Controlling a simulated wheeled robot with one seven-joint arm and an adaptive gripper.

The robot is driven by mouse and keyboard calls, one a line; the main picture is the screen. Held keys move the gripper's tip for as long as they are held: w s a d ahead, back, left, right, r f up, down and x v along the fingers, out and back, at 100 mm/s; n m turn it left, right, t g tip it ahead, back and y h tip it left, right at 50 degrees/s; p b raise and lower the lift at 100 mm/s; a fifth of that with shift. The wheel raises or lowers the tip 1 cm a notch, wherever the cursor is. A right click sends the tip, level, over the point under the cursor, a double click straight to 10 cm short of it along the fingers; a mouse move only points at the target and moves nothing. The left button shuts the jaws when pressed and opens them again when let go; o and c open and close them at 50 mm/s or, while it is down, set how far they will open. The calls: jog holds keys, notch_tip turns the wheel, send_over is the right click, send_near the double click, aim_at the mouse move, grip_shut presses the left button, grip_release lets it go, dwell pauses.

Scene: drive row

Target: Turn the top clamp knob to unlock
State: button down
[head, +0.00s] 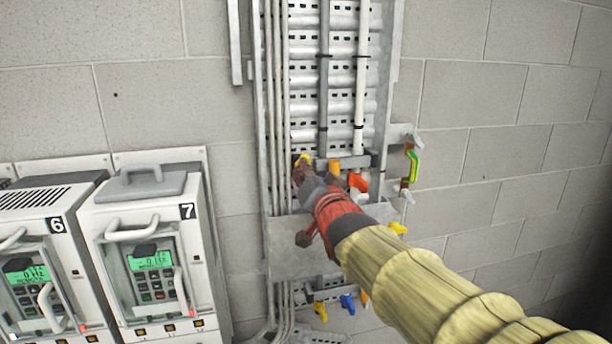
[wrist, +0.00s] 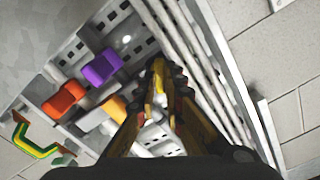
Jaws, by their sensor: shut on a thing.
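My gripper (head: 304,172) reaches up and left to the upper row of clamps on the cable tray. A small yellow knob (head: 303,159) shows at its tip. In the wrist view my gripper (wrist: 160,88) is shut, with a yellow piece (wrist: 158,76) between the fingertips. The fingers hide most of this knob, so I cannot tell how far it is turned. To its right in the head view are a yellow-orange knob (head: 334,166) and an orange-red knob (head: 358,182). The wrist view shows a purple knob (wrist: 102,68) beside an orange-red knob (wrist: 64,99).
Grey cables (head: 277,90) run vertically just left of my gripper. A green-yellow handle (head: 413,165) sits on a bracket at the right. Lower down hang a yellow knob (head: 320,311) and a blue knob (head: 347,304). White drive units (head: 150,255) stand at the left.

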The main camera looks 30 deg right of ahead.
jog(key=shift+f+n+b, duration=0.1)
jog(key=shift+n+b, duration=3.1)
jog(key=c, duration=1.9)
grip_release()
jog(key=v, duration=0.7)
jog(key=shift+s, duration=0.25)
jog(key=shift+n, duration=0.3)
